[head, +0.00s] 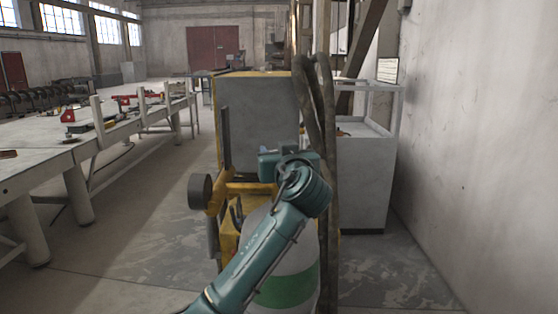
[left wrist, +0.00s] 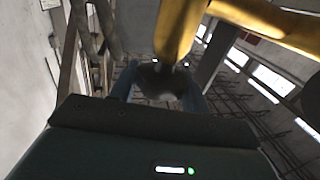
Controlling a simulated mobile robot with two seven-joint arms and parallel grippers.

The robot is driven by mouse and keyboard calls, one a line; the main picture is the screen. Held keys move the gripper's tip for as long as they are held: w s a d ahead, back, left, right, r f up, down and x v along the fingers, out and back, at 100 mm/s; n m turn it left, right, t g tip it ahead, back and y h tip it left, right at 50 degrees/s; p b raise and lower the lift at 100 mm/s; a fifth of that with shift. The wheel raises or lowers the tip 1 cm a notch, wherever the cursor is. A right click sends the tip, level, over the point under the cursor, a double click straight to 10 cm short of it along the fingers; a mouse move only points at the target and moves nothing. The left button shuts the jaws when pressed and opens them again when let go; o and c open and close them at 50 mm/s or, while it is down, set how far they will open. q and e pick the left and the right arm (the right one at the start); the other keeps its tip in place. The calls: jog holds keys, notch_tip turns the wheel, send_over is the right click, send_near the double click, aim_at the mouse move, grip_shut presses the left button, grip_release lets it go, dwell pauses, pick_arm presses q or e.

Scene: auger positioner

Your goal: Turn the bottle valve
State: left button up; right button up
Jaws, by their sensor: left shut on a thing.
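The gas bottle (head: 290,288), pale grey with a green band, stands at the lower middle of the head view, partly behind my left arm. My left gripper (head: 275,165) is above the bottle's top, and my wrist hides its fingertips there. In the left wrist view, the left gripper's fingers (left wrist: 160,90) are on both sides of a dark, rounded part, which looks like the bottle valve (left wrist: 158,78). The fingers are shut on it. The valve is hidden in the head view. My right gripper is in neither view.
A yellow-framed machine with a grey cabinet (head: 262,115) stands right behind the bottle. Thick hoses (head: 328,130) hang at its right side. A long workbench (head: 60,165) runs along the left, and a wall (head: 470,130) closes the right. Floor is clear between bench and machine.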

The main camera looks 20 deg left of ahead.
pick_arm(q)
jog(key=n+g+y, duration=0.1)
jog(key=g+y, duration=0.1)
jog(key=n+g+y+b, duration=0.1)
jog(key=n+y, duration=0.1)
jog(key=shift+d+f+n+g+y+b, duration=0.15)
jog(key=shift+n+g+y+b, duration=0.15)
jog(key=shift+g, duration=0.1)
jog(key=n+g+y, duration=0.2)
jog(key=shift+g, duration=0.4)
jog(key=shift+n+g+y, duration=0.5)
jog(key=shift+n+g, duration=0.4)
jog(key=shift+g, duration=0.3)
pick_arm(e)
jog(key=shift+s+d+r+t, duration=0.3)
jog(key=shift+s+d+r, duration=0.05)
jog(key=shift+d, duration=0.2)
pick_arm(q)
jog(key=shift+n+g+y, duration=0.3)
jog(key=shift+n+g, duration=0.2)
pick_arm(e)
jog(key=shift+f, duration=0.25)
pick_arm(q)
jog(key=o, duration=1)
jog(key=shift+c, duration=0.2)
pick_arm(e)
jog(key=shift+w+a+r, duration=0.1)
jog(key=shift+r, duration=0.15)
